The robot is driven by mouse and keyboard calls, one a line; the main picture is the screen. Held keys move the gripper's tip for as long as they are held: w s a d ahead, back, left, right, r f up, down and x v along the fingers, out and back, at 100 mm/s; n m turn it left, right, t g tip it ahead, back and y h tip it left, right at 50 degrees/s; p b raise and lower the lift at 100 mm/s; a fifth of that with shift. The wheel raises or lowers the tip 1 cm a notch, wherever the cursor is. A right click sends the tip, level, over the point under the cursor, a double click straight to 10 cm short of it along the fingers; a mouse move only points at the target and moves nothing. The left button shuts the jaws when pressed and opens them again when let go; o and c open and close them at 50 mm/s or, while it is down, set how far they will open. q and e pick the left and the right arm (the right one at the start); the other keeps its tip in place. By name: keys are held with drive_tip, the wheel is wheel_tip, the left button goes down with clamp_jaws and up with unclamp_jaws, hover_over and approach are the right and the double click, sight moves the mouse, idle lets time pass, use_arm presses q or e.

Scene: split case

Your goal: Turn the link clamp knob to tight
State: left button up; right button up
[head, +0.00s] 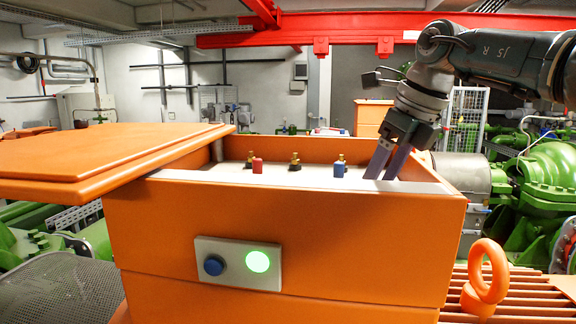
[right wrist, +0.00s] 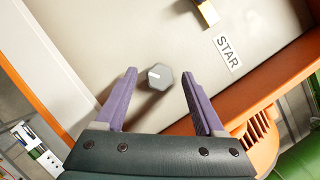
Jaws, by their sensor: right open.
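In the right wrist view a grey faceted knob (right wrist: 161,76) with a white pointer line stands on the pale panel inside the case. The pointer faces the left of that picture. My right gripper (right wrist: 164,88) is open, with its two purple fingers on either side of the knob and apart from it. In the head view the right gripper (head: 388,165) reaches down into the right end of the orange case (head: 300,230), and the knob is hidden there. My left gripper is in neither view.
The orange lid (head: 100,158) lies off to the left. A lit green button (head: 258,262) is on the front.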

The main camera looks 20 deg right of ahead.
drive_tip(key=shift+f, duration=0.1)
clamp_jaws()
idle(0.5)
